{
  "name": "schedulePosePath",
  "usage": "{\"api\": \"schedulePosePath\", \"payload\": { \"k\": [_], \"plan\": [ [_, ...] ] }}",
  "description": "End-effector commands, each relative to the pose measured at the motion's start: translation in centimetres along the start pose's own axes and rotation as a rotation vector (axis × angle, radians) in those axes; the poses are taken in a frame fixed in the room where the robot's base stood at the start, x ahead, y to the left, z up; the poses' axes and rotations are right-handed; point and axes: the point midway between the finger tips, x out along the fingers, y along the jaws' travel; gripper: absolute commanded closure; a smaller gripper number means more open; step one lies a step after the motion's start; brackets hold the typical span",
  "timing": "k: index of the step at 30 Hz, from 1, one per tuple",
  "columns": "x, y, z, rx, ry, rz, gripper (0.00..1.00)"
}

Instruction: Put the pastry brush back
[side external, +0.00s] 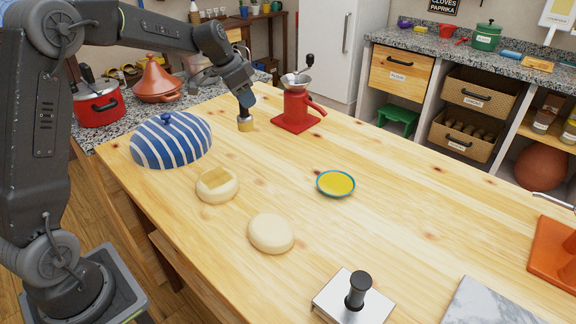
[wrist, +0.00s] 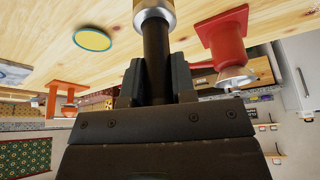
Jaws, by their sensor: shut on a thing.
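My gripper (side external: 244,98) is shut on the dark handle of the pastry brush (side external: 246,124), whose gold-coloured lower end points down near the back of the wooden table. I cannot tell whether its tip touches the table. In the wrist view, the jaws (wrist: 155,90) clasp the dark handle of the brush (wrist: 154,45), and its bristle end is cut off by the picture's edge. A blue-rimmed dish of yellow liquid (side external: 336,184) sits to the right and nearer the front. One dough round (side external: 203,191) has a yellow-brown patch on top; another dough round (side external: 271,233) is plain.
A red grinder (side external: 296,112) stands close to the right of my gripper. A blue-striped dome (side external: 171,140) is to the left. A metal plate with a black knob (side external: 358,290), a marble slab (side external: 490,302) and an orange stand (side external: 555,255) are at the front and right.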

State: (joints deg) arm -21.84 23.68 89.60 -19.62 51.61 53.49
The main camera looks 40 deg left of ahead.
Motion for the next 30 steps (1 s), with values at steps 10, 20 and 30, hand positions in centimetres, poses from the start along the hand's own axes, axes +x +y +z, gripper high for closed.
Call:
{"api": "schedulePosePath", "payload": {
  "k": [10,20,30],
  "plan": [
    [4.6,2.3,-2.9,0.023,0.0,0.009,0.99],
    [9.8,5.9,-6.0,0.019,0.001,0.007,0.99],
    [12.3,6.4,-5.6,0.015,-0.001,0.007,0.99]
  ]
}}
